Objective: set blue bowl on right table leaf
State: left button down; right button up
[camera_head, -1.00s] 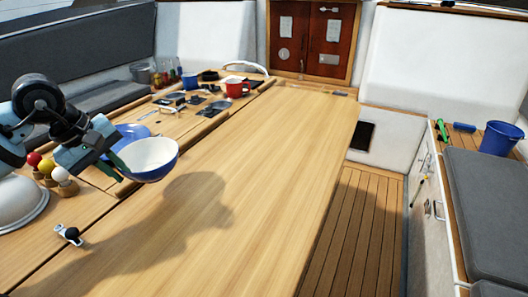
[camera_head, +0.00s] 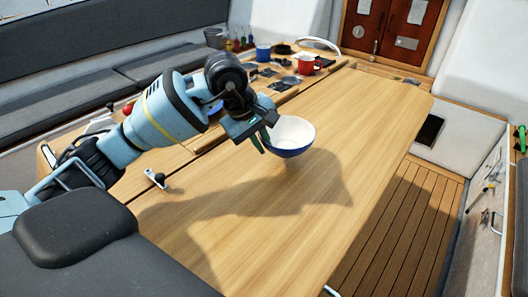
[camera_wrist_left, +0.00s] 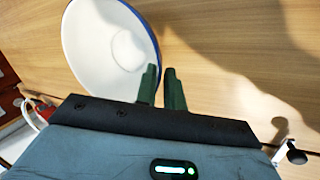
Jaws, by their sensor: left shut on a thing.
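The blue bowl (camera_head: 290,137), white inside and blue outside, is held over the right table leaf (camera_head: 330,190), a broad bare wooden top. My left gripper (camera_head: 266,138) is shut on the bowl's left rim. The bowl is roughly upright and a dark shadow lies on the leaf beneath and in front of it, so it looks raised above the wood. In the left wrist view the bowl (camera_wrist_left: 105,40) shows its white inside, with its rim at the green fingers (camera_wrist_left: 161,80). My right gripper is not in view.
A red mug (camera_head: 306,64), a blue mug (camera_head: 263,53) and several small items stand on the table's far middle strip. A small metal fitting (camera_head: 157,182) is on the near left part. The right leaf is clear. Slatted floor (camera_head: 405,225) lies beyond its right edge.

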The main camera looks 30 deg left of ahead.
pick_arm(q)
jog(key=shift+w+d+r, duration=0.1)
jog(key=shift+w+d, duration=0.05)
jog(key=shift+d, duration=0.4)
jog(key=shift+a+f+p, duration=0.1)
jog(key=shift+f+p, duration=0.2)
jog(key=shift+f, duration=1.55)
jog(key=shift+f, duration=0.15)
jog(key=c, duration=1.5)
grip_release()
jog(key=shift+a+r, duration=0.15)
jog(key=shift+r, duration=0.5)
jog(key=v, duration=1.1)
jog(key=shift+f, duration=0.1)
